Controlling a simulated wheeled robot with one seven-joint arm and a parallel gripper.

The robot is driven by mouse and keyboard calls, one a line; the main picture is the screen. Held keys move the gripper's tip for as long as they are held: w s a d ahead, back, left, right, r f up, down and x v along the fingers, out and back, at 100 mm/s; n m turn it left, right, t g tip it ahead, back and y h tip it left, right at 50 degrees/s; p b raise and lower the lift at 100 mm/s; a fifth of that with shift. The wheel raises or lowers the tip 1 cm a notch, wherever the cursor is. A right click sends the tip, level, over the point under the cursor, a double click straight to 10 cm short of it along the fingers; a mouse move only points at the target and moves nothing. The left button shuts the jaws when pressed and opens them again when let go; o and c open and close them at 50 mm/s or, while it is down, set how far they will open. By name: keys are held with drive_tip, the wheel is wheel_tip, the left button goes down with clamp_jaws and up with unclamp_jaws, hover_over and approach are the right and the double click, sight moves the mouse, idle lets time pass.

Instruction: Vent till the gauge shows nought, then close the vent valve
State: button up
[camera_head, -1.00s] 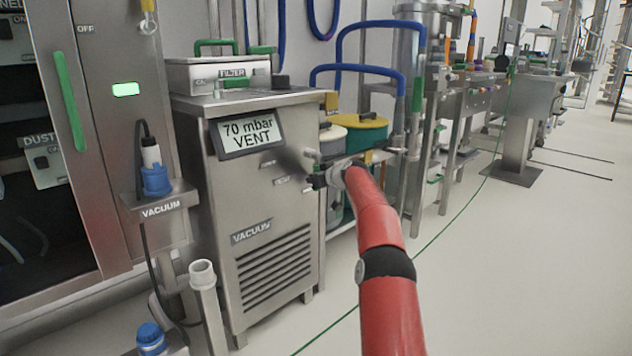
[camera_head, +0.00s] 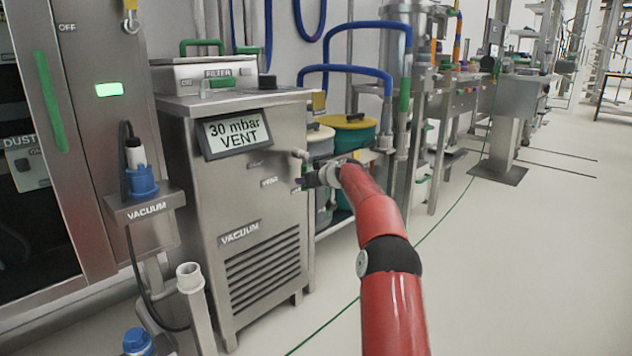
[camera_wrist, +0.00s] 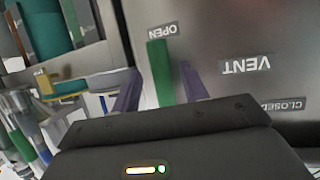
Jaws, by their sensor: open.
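The gauge display (camera_head: 236,133) on the steel vacuum unit reads 30 mbar VENT in the head view. The green vent valve handle (camera_wrist: 157,62) shows in the wrist view with its end beside the OPEN label (camera_wrist: 163,31). The CLOSED label (camera_wrist: 284,104) is well to the right, past the VENT label (camera_wrist: 246,66). My gripper (camera_wrist: 158,80) is open, its two purple fingers on either side of the handle with gaps visible. In the head view my gripper (camera_head: 304,182) is at the unit's right front edge. The handle's base is hidden behind the gripper body.
The filter box (camera_head: 190,77) sits on top of the unit. A blue vacuum fitting (camera_head: 142,181) stands on a bracket at left, with an upright pipe (camera_head: 190,275) in front. Lidded bins (camera_head: 349,122) stand behind my arm. The floor at right is open.

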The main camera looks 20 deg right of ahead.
drive_tip(key=shift+v, duration=2.65)
